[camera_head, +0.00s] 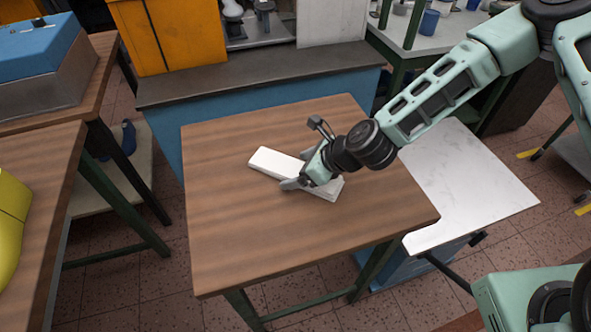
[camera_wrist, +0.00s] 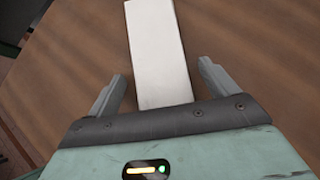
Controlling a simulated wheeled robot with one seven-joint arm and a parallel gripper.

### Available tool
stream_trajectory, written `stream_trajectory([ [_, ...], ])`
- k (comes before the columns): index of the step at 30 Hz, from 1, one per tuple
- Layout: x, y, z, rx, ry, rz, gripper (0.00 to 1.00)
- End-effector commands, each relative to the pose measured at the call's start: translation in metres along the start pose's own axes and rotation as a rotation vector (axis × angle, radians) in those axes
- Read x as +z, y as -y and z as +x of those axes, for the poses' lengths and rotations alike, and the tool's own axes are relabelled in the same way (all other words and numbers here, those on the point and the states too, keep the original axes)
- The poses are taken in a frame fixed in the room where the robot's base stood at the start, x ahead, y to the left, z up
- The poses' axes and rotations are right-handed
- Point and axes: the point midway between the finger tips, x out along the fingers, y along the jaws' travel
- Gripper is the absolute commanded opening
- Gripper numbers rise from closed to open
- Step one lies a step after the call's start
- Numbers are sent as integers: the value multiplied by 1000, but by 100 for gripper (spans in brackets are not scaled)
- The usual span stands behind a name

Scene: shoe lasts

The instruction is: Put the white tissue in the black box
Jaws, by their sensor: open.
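The white tissue (camera_head: 272,161) is a long, flat white block lying on the wooden table, slanting from upper left to lower right. My gripper (camera_head: 300,168) is over its right part, with the arm reaching in from the upper right. In the wrist view the tissue (camera_wrist: 157,50) runs between the two fingers of my open gripper (camera_wrist: 162,72). There is a gap on each side, and the near end is hidden behind the gripper body. I cannot make out a black box in either view.
The wooden table (camera_head: 225,235) is otherwise clear. A white marble-like surface (camera_head: 465,185) is to its right, below the arm. A blue cabinet with a dark top (camera_head: 190,88) stands behind. Another wooden table with a blue-lidded case (camera_head: 40,75) is at left.

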Motion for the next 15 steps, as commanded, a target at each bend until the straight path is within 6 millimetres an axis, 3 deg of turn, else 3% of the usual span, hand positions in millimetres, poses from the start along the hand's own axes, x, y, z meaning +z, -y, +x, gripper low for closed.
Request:
stream_trajectory([
  [2, 0, 0, 0, 0, 0, 0, 85],
  [7, 0, 0, 0, 0, 0, 0, 38],
  [15, 0, 0, -1, 0, 0, 0, 34],
])
